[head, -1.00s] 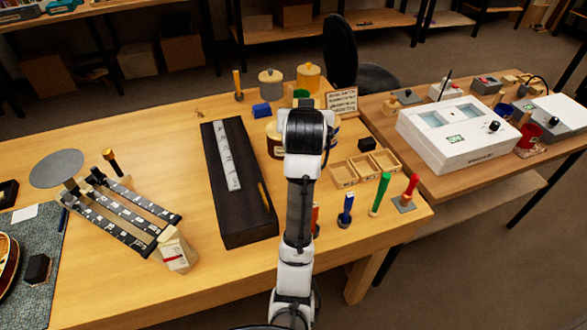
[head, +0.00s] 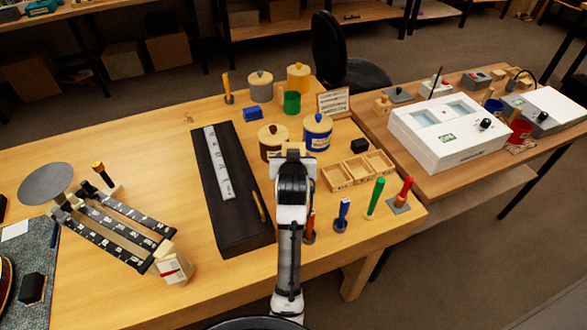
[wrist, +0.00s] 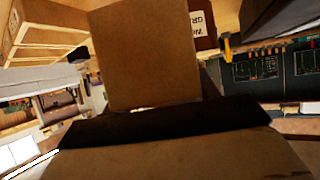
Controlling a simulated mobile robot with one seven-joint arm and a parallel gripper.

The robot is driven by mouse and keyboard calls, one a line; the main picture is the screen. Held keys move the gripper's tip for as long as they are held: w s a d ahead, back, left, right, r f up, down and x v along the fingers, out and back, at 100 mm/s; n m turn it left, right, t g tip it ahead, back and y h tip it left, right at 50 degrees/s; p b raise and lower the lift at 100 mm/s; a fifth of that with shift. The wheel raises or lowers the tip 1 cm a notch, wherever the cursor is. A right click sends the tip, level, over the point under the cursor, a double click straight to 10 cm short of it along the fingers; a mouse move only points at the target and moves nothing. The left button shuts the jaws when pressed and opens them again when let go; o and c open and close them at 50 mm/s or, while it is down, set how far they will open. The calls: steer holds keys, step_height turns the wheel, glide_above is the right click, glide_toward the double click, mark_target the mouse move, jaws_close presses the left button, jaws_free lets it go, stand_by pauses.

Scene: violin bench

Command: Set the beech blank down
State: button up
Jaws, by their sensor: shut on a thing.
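My gripper (head: 293,158) is over the bench, just in front of the brown and blue lidded jars, mostly hidden by my own wrist. In the wrist view a plain tan wooden block (wrist: 145,60), which looks like the beech blank, fills the upper middle beyond a dark band of my gripper. My gripper is shut on it. Its fingertips are not clear, and I cannot tell whether the block touches anything below. In the head view a small pale patch shows just beyond my wrist; I cannot tell if it is the blank.
A dark board with a metal rule (head: 218,165) lies left of my arm. A blue jar (head: 317,133) and a brown jar (head: 272,142) stand close beyond. A divided wooden tray (head: 357,171) and upright coloured tools (head: 375,197) are at right. Bare bench lies left of the board.

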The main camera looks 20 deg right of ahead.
steer(key=shift+f+p, duration=0.45)
steer(key=shift+f, duration=2.15)
steer(key=shift+f, duration=0.15)
steer(key=o, duration=1.2)
